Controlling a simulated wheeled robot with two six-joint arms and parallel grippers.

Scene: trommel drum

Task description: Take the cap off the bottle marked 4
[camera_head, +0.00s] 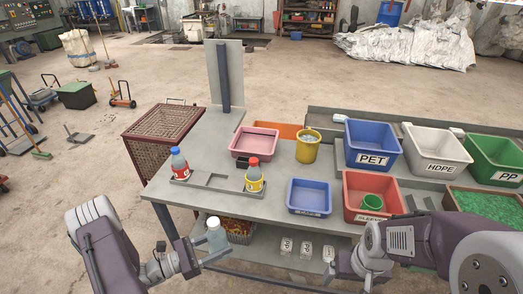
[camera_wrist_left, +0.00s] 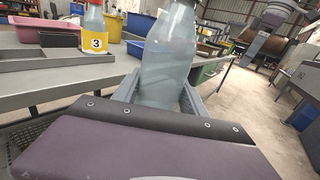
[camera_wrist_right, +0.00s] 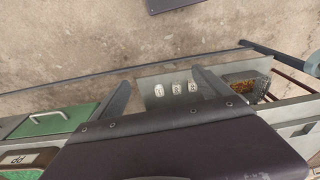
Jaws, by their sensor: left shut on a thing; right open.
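My left gripper (camera_head: 210,252) is shut on a translucent grey-blue bottle (camera_head: 217,240), held in front of the table. The bottle has a white cap (camera_head: 213,222). It also shows in the left wrist view (camera_wrist_left: 168,70), between the fingers, with its top cut off by the frame. No number shows on it, so I cannot tell its mark. My right gripper (camera_head: 345,268) is open near the table's front right, apart from the bottle. Its fingers show empty in the right wrist view (camera_wrist_right: 165,90).
A grey rack (camera_head: 213,181) holds a red-labelled bottle (camera_head: 180,165) and the yellow-labelled bottle marked 3 (camera_head: 254,178). A blue tray (camera_head: 309,196) and red bin (camera_head: 368,190) stand to the right. Several labelled white blocks (camera_head: 305,249) sit on the lower shelf.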

